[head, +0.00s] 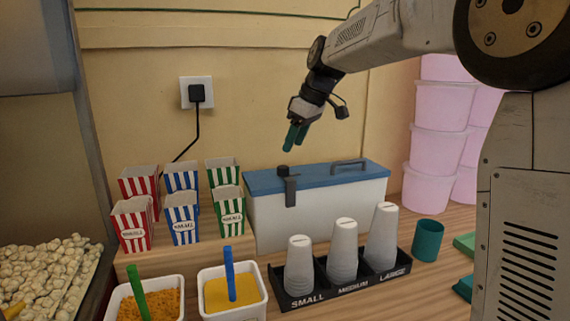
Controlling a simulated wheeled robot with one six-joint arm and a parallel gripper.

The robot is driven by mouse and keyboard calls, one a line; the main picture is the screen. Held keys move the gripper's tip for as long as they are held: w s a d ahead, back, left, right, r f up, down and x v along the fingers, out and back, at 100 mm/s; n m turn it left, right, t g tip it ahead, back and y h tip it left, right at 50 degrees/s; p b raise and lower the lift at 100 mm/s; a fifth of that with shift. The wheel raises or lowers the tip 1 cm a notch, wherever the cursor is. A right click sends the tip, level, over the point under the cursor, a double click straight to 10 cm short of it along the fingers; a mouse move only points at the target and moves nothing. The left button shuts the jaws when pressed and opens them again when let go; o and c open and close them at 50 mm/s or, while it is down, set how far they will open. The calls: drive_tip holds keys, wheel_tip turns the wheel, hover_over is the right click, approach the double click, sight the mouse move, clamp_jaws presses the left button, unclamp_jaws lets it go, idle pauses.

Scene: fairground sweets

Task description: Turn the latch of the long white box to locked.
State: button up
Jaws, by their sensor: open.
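The long white box (350,214) stands on the wooden counter against the back wall, under a blue lid (325,177) with a dark handle (350,164). A dark latch (290,191) sits at the lid's front edge near the left end. Its round knob (283,171) is on top and its arm hangs down over the box front. My gripper (293,146) is above the latch, pointing down, with teal fingers. It is open, apart from the latch, and holds nothing. The small gap between its fingers is hard to make out at this angle.
A black rack (345,288) with white cup stacks stands in front of the box. Striped cartons (182,215) stand at its left. Pink tubs (437,127) and a teal cup (428,240) are at the right. White containers (233,292) with upright handles stand at the front left.

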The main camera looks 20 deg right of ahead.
sight(283, 166)
drive_tip(key=x, duration=0.7)
drive_tip(key=shift+w+a+f, duration=0.1)
drive_tip(key=shift+w+f, duration=0.1)
drive_tip(key=shift+f, duration=0.1)
drive_tip(key=c, duration=1)
